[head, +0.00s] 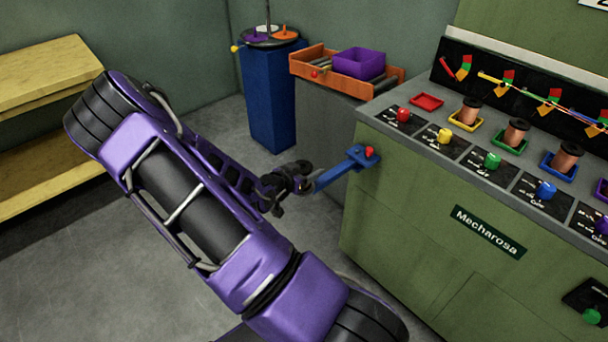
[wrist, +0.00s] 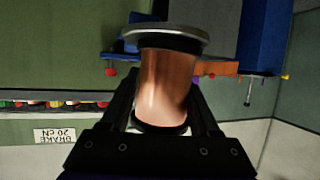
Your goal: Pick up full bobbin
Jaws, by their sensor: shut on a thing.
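My gripper (head: 288,184) is held out in front of the green machine, left of the blue bracket with a red knob. In the wrist view my gripper (wrist: 162,108) is shut around a copper-wound bobbin (wrist: 165,80), one dark finger on each side. The bobbin's grey end flange sticks out beyond the fingers, and its near end is partly hidden by the gripper. In the head view I cannot make out the held bobbin. Other copper bobbins (head: 516,131) stand upright in coloured trays on the machine top; the red tray (head: 426,101) there is empty.
The blue bracket (head: 345,168) juts from the green machine (head: 430,230) close to my gripper. A purple bin (head: 359,63) sits on an orange-sided roller tray (head: 387,87). A blue pedestal (head: 270,100) carries a round rack. Wooden shelves (head: 40,75) stand left. Floor between is clear.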

